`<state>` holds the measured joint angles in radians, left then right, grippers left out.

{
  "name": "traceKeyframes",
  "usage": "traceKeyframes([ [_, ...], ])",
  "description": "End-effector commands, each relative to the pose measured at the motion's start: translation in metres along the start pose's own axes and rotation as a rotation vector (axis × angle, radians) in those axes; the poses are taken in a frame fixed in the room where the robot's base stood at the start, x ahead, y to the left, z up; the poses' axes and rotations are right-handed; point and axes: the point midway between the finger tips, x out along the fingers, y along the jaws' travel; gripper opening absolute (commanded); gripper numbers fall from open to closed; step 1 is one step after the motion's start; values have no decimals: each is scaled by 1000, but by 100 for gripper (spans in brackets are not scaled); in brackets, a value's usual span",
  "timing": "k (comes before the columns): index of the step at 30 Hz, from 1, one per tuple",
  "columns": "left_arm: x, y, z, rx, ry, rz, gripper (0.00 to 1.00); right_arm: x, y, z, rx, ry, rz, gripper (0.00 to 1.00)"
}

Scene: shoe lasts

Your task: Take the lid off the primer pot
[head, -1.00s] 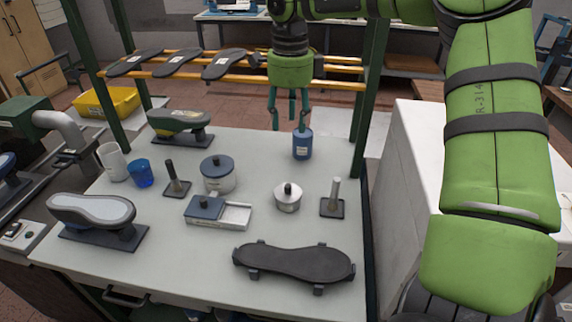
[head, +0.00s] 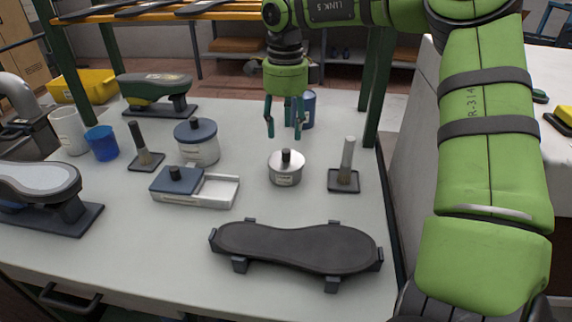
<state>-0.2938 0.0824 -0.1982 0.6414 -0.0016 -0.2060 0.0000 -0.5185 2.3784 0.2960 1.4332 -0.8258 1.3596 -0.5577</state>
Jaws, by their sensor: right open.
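Two lidded pots stand on the grey table (head: 130,262). The small silver pot (head: 285,178) has a metal lid (head: 273,160) with a black knob (head: 286,156). The larger white pot (head: 200,153) has a blue lid (head: 196,131) with a dark knob. Both lids are on. The labels are too small to read, so I cannot tell for sure which is the primer pot. My right gripper (head: 284,136) points down, open and empty, just above or slightly behind the silver pot's knob. My left gripper is out of view.
A blue canister (head: 308,110) stands close behind my right gripper. An upright post on a base (head: 346,180) is right of the silver pot; a grey tray box (head: 194,189) is left. A dark sole-shaped form (head: 297,247) lies in front. Blue and white cups stand at left.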

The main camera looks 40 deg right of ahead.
Motion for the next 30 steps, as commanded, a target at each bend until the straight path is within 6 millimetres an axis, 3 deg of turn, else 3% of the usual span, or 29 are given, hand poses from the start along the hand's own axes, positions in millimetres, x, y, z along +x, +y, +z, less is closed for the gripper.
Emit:
traceKeyframes([
  [7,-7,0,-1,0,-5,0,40,29,0,-1,0,2,4,48],
  [12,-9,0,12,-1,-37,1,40,54,-1,-1,0,1,2,48],
  [21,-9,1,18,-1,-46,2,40,61,-1,-1,0,-1,0,48],
  [22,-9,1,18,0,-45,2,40,61,-1,-1,0,-1,0,44],
  [24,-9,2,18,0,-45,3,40,61,-1,-1,0,-1,0,20],
  [26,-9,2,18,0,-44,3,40,61,-1,-1,0,-1,0,4],
  [30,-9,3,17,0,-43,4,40,61,-1,-1,0,-1,-1,3],
])
